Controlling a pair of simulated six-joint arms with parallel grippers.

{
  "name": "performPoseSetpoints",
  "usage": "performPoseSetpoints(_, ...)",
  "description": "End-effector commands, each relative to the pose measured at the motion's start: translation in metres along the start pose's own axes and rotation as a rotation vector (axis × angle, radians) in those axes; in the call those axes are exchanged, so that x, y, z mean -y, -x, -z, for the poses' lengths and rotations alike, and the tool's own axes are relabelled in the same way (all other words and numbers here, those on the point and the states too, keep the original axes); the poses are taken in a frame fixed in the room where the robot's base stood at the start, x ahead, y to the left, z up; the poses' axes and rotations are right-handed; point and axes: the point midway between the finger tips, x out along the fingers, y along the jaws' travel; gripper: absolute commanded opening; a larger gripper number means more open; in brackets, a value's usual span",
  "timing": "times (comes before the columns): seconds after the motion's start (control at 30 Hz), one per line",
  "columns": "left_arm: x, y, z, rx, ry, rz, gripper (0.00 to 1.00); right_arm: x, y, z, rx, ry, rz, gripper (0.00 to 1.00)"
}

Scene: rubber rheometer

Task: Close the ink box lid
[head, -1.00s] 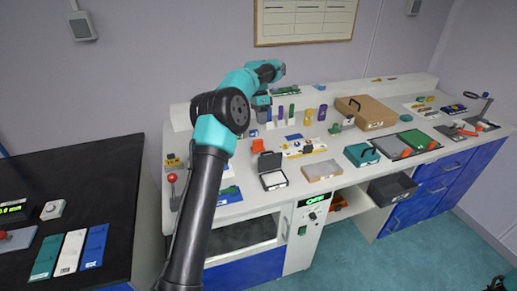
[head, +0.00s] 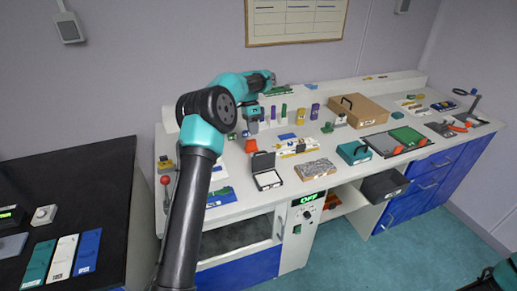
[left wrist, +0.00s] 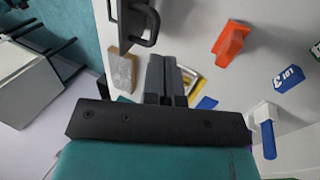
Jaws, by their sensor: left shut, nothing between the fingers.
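The ink box is a small black case on the white bench. Its lid (head: 263,161) stands up at the back, and its pale-filled base (head: 267,180) lies open in front. In the left wrist view, the dark lid with a handle (left wrist: 137,20) shows at the top edge, apart from the fingers. My left gripper (head: 255,117) is over the bench behind the box, partly hidden by my arm. In the wrist view, its fingers (left wrist: 163,75) are shut with nothing between them. My right gripper is not clearly visible.
A speckled slab (head: 314,169) lies right of the box, and a teal case (head: 354,152) is beyond it. An orange piece (head: 251,146) sits close behind the lid. Bottles (head: 300,115) stand farther back. The red-knobbed lever (head: 165,181) is at the left end.

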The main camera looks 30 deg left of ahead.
Motion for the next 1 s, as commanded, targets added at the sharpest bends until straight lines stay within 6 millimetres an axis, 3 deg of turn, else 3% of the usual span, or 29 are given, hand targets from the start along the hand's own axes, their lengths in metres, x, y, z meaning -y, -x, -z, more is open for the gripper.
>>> performPoseSetpoints(0.33,0.0,-0.059,-0.001,0.002,0.0,-0.002,0.0,0.0,0.0,0.0,0.0,0.0,0.0,0.43)
performPoseSetpoints(0.7,-0.034,-0.07,0.0,0.0,-0.001,0.0,0.0,0.0,0.0,0.0,0.0,0.0,0.0,0.43)
performPoseSetpoints(1.0,-0.038,-0.071,0.0,0.0,0.0,0.0,0.0,0.0,0.0,0.0,0.0,0.0,0.0,0.43)
